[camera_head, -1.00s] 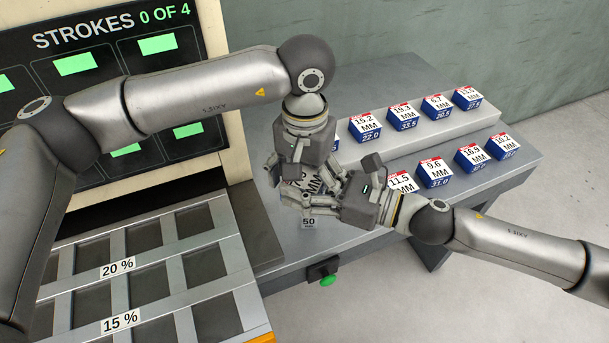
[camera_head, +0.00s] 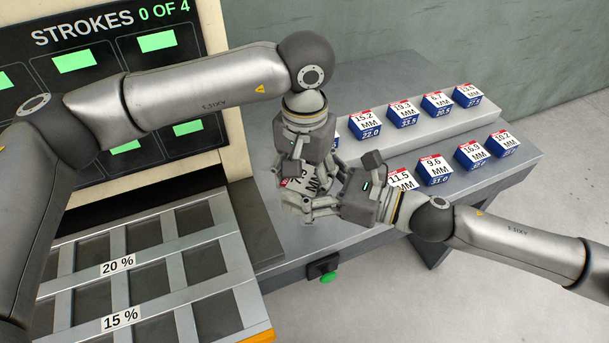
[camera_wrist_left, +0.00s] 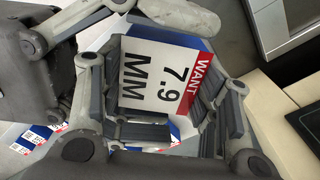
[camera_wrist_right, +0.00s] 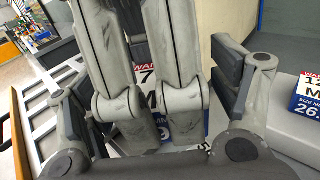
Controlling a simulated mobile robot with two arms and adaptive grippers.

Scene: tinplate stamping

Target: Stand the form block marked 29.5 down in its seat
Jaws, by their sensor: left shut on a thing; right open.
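My left gripper (camera_head: 300,188) is shut on a blue block with a white top and a red band (camera_head: 304,183). In the left wrist view the top of this block (camera_wrist_left: 157,80) reads WANT 7.9 MM. My right gripper (camera_head: 318,203) is open, with its fingers close beside the same block and the left fingers. In the right wrist view the block (camera_wrist_right: 144,75) is mostly hidden behind the left gripper's fingers. Its blue size face is almost fully covered, so I cannot read 29.5. I cannot make out the seat, and whether the block touches the table is hidden.
Several similar blocks stand on the raised grey step (camera_head: 478,130) and in front on the table (camera_head: 520,168). The nearest, topped 11.5 (camera_head: 401,181), is beside my right gripper. A green button (camera_head: 327,277) is on the front edge. A slotted rack (camera_head: 160,260) lies left.

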